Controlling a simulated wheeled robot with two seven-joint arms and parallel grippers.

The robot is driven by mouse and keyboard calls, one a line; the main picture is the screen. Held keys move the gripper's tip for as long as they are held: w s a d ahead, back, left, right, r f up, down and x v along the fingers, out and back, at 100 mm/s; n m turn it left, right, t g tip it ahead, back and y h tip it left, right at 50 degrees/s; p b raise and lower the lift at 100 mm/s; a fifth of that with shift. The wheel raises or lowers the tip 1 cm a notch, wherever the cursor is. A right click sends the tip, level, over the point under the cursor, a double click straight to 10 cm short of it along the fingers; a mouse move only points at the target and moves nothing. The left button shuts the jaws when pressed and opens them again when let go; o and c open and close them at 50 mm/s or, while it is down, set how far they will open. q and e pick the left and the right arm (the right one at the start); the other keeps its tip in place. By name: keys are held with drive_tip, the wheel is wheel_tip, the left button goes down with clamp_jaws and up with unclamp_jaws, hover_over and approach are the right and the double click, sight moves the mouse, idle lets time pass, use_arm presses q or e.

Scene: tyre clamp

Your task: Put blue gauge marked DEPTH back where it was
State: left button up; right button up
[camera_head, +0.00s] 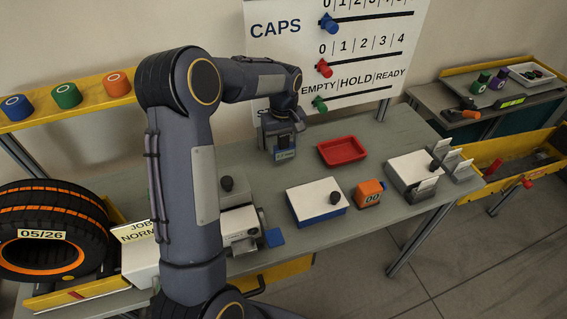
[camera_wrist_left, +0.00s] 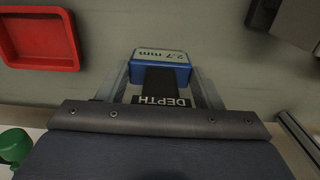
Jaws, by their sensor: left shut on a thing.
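My left gripper (camera_head: 283,148) reaches down over the back of the grey bench, in front of the white board. In the left wrist view, my left gripper (camera_wrist_left: 162,85) has its two fingers on either side of the blue gauge (camera_wrist_left: 150,57). The gauge has a dark part marked DEPTH and a display reading 2.7 mm. The gripper is shut on it. In the head view only a small part of the gauge (camera_head: 286,155) shows below the fingers. I cannot tell whether it touches the bench. My right gripper is not in view.
A red tray (camera_head: 341,151) lies to the right of the gripper. A white-topped blue box (camera_head: 317,200) and an orange counter (camera_head: 369,193) stand nearer the front. A tyre (camera_head: 55,228) is at left. The board (camera_head: 335,45) with coloured pegs stands close behind.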

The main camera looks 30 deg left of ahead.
sight(284, 157)
use_arm(q)
wheel_tip(284, 157, down, 3)
drive_tip(key=shift+r+b, duration=0.2)
drive_tip(key=shift+b, duration=0.2)
drive_tip(key=shift+f+b, duration=1)
drive_tip(key=shift+f, duration=0.45)
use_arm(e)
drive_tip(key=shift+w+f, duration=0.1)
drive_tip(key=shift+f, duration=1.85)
use_arm(q)
drive_tip(key=shift+f, duration=0.15)
drive_tip(key=o, duration=0.9)
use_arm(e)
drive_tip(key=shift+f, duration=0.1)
